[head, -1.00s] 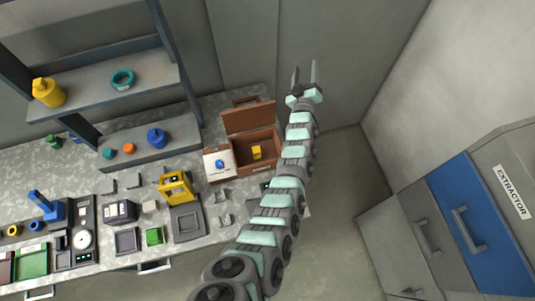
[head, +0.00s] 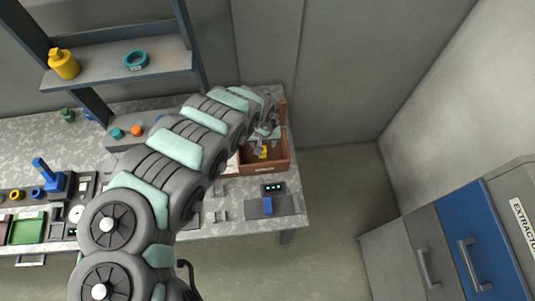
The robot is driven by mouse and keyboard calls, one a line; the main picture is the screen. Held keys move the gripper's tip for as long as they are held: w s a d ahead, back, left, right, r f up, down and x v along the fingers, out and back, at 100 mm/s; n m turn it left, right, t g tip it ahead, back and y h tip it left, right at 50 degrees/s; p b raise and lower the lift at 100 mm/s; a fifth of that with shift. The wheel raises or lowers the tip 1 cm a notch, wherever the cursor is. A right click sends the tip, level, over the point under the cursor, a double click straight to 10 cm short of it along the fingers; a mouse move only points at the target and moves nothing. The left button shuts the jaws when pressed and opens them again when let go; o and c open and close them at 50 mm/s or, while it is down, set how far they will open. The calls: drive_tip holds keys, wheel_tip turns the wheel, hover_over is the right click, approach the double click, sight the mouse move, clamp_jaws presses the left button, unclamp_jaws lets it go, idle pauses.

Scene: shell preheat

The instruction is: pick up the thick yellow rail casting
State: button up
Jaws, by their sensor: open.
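A small yellow piece (head: 263,153) lies inside a brown open box (head: 267,169) on the workbench. It looks like the rail casting, but it is small and partly covered, so its shape is hard to tell. My gripper (head: 262,146) is open and pointing down into the box, with its fingers close to the yellow piece. I cannot tell whether they touch it. My arm hides much of the box's left side and lid.
A grey device with a blue part (head: 268,206) sits on the bench in front of the box. A shelf (head: 110,85) holds a yellow bottle (head: 63,64) and a teal ring (head: 136,61). Cabinets with a blue drawer (head: 478,250) stand at right. My arm covers the bench's middle.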

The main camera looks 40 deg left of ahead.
sight(263, 156)
wheel_tip(263, 156, down, 4)
drive_tip(key=shift+w+a+b, duration=0.1)
drive_tip(key=shift+a+b, duration=0.05)
drive_tip(key=shift+b, duration=0.25)
drive_tip(key=shift+w+a+f, duration=0.15)
drive_tip(key=shift+a+f, duration=0.05)
drive_tip(key=shift+f, duration=0.55)
drive_tip(key=shift+w+a+f, duration=0.1)
drive_tip(key=shift+a+f, duration=0.05)
drive_tip(key=shift+f, duration=0.6)
drive_tip(key=shift+w+a+f, duration=0.15)
drive_tip(key=shift+a+f, duration=0.05)
drive_tip(key=shift+f, duration=0.55)
drive_tip(key=shift+w+f, duration=0.1)
drive_tip(key=shift+f, duration=0.35)
drive_tip(key=shift+a+f+b, duration=0.1)
drive_tip(key=shift+f+b, duration=0.25)
drive_tip(key=shift+f, duration=0.2)
drive_tip(key=shift+c, duration=0.2)
clamp_jaws()
